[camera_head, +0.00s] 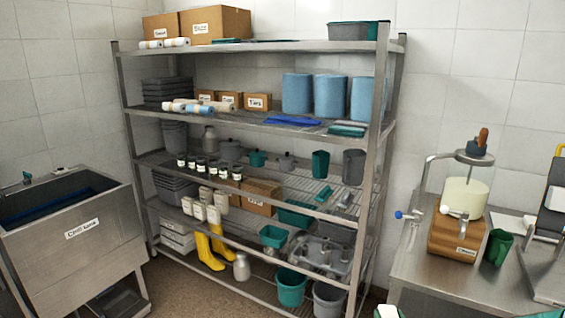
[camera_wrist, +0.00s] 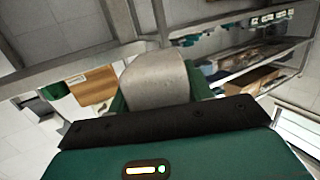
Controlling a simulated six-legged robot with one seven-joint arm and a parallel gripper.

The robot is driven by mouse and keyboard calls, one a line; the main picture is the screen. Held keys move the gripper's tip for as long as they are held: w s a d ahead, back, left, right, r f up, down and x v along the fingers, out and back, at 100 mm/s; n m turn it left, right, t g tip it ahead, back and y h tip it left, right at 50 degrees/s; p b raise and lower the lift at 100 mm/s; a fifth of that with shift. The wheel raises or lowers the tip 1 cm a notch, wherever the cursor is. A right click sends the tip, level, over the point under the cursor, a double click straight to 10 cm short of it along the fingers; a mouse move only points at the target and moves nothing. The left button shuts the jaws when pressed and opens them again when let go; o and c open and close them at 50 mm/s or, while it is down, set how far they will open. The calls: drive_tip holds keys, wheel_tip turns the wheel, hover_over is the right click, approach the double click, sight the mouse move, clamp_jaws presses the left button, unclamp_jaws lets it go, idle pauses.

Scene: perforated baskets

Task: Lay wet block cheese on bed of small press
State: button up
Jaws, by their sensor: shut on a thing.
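My gripper (camera_wrist: 160,95) shows in the wrist view with its green fingers on either side of a pale, greyish-white block, the cheese (camera_wrist: 156,78). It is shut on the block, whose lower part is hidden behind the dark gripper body. In the head view, the small press (camera_head: 456,236) stands on the steel table at the right. It has a wooden base with a label, a pale cylinder, a round top plate and a dark knob. A labelled wooden block, probably the press base (camera_wrist: 93,88), lies left of the cheese in the wrist view, apart from it.
A dark green cup (camera_head: 498,248) stands right of the press on the steel table (camera_head: 415,278). A dark upright device (camera_head: 552,205) is at the far right. A loaded steel shelf (camera_head: 255,47) fills the middle, and a steel sink (camera_head: 85,240) stands left. Floor shows between sink and shelf.

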drive_tip(key=a+f, duration=0.2)
drive_tip(key=a, duration=0.3)
drive_tip(key=a+f+n+y, duration=0.1)
drive_tip(key=a+f, duration=0.2)
drive_tip(key=a, duration=0.2)
drive_tip(key=a+f+y, duration=0.1)
drive_tip(key=a+f, duration=0.2)
drive_tip(key=a, duration=0.2)
drive_tip(key=shift+s+a+f, duration=0.15)
drive_tip(key=shift+s+a, duration=0.15)
drive_tip(key=shift+a, duration=0.1)
drive_tip(key=shift+d, duration=0.1)
drive_tip(key=shift+d, duration=0.2)
